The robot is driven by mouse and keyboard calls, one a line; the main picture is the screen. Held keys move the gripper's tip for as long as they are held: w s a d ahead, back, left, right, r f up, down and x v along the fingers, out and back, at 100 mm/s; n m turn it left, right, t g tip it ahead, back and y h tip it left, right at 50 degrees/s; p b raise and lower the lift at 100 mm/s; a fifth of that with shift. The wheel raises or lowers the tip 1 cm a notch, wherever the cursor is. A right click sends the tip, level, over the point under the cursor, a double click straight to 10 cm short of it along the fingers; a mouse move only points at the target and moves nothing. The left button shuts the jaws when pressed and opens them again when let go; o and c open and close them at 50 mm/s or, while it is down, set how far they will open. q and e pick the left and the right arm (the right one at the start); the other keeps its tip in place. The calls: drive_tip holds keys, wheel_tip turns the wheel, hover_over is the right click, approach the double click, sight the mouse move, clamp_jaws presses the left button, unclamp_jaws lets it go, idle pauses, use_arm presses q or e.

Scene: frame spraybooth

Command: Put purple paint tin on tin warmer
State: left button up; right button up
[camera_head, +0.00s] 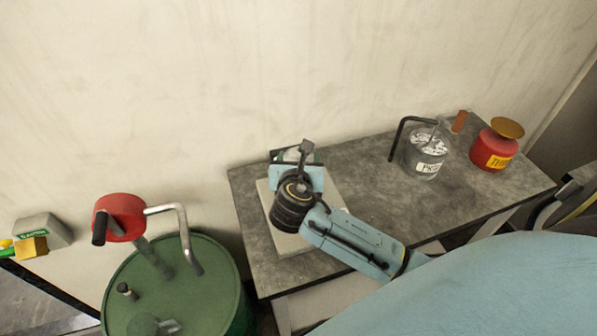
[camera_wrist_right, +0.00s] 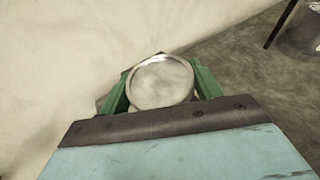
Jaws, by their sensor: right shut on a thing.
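My right gripper (camera_head: 293,156) is over the left end of the grey bench, and its wrist hides much of what lies under it. In the right wrist view its green fingers (camera_wrist_right: 161,88) are shut on a round tin with a silvery lid (camera_wrist_right: 162,80). The lid faces the camera; the tin's side is hidden, so I cannot see its purple colour. A pale flat plate (camera_head: 290,243), probably the tin warmer, lies on the bench beneath my right wrist. I cannot tell whether the tin touches the plate. My left gripper is not in view.
The grey bench (camera_head: 375,185) is clear in the middle. A green drum (camera_head: 215,275) with a red-headed pump (camera_head: 122,212) stands left. The wall is close behind.

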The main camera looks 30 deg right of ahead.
drive_tip(key=shift+f+b, duration=0.35)
drive_tip(key=shift+f, duration=1.35)
drive_tip(key=shift+f, duration=0.2)
drive_tip(key=o, duration=1.3)
drive_tip(key=shift+c, duration=0.2)
drive_tip(key=shift+r, duration=0.15)
drive_tip(key=p+v, duration=0.1)
drive_tip(key=v, duration=1.1)
